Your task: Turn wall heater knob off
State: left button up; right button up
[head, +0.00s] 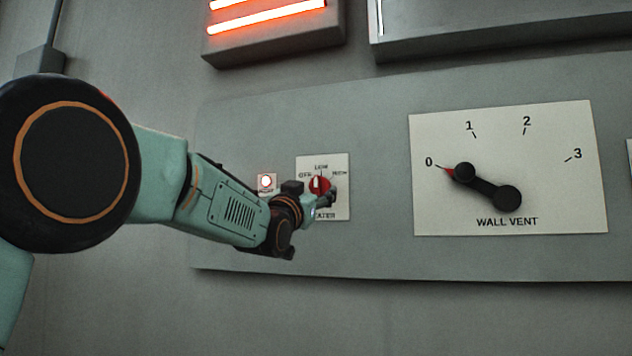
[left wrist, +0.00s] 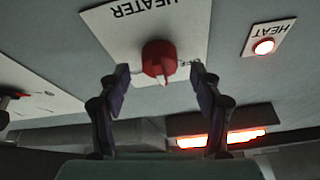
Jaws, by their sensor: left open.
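The heater knob (head: 319,185) is red with a white pointer, on a white plate marked OFF, LOW and HIGH, with the last label partly hard to read. Its pointer stands roughly upright, toward LOW. In the left wrist view, which is upside down, the knob (left wrist: 158,59) sits between the fingertips, with gaps on both sides. My left gripper (left wrist: 160,75) is open in front of the knob and appears not to touch it. In the head view the left gripper (head: 325,199) covers the plate's lower part. My right gripper is not in view.
A lit red HEAT light (head: 265,182) is left of the knob plate. The heater (head: 268,18) above glows orange-red. A wall vent dial (head: 508,170) to the right has its black lever at 0. The panel between the plates is clear.

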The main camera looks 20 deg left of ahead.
pick_arm(q)
jog(key=shift+w+d+r+p, duration=0.2)
jog(key=shift+w+r+p, duration=0.25)
jog(key=shift+w+r, duration=0.25)
jog(key=shift+w+a+f, duration=0.2)
jog(key=shift+w+f, duration=0.15)
jog(key=shift+w, duration=0.15)
jog(key=shift+s+d+r, duration=0.2)
jog(key=shift+s, duration=0.1)
jog(key=c, duration=0.4)
jog(key=shift+a+f, duration=0.1)
jog(key=c, duration=0.8)
